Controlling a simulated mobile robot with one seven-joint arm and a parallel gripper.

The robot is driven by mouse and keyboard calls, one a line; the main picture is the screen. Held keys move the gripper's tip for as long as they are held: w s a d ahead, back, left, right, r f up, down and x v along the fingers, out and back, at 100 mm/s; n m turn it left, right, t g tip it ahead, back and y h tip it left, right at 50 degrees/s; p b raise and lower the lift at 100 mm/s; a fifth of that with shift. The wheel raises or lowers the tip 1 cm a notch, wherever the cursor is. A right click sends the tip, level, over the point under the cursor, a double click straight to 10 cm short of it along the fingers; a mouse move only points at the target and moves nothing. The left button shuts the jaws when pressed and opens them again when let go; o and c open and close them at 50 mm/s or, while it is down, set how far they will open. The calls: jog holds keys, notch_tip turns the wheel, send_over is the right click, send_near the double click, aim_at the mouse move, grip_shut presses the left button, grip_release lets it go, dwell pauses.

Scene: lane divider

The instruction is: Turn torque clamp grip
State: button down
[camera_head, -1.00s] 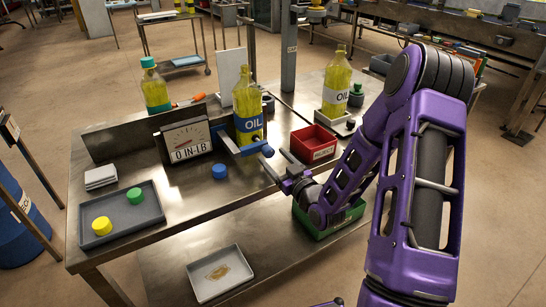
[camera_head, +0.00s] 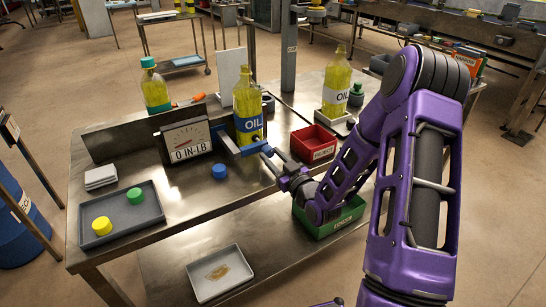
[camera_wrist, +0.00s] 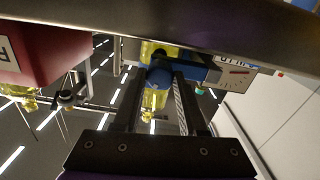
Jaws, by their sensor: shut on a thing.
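The blue torque clamp (camera_head: 236,149) is around the lower part of a yellow oil bottle (camera_head: 247,100) that has no cap. The bottle stands upright behind the bench's front edge. The clamp's blue grip (camera_wrist: 160,76) points toward my gripper and sits between the two fingers in the wrist view. My gripper (camera_head: 268,154) is shut on this grip. The fingers partly hide it in the head view. The gauge (camera_head: 187,141) beside the clamp reads 0 IN-LB.
A blue cap (camera_head: 220,171) lies on the bench. A grey tray (camera_head: 128,222) holds a yellow and a green cap. A red reject bin (camera_head: 313,143) stands right of the clamp, close to my gripper. Other oil bottles stand left (camera_head: 155,90) and right (camera_head: 336,85).

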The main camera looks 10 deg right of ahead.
jog(key=shift+m, duration=0.3)
jog(key=m+b, duration=0.1)
jog(key=m, duration=0.2)
jog(key=shift+f+m, duration=0.1)
jog(key=shift+m, duration=0.2)
jog(key=m, duration=0.5)
dwell(1.0)
jog(key=shift+c, duration=2.2)
grip_release()
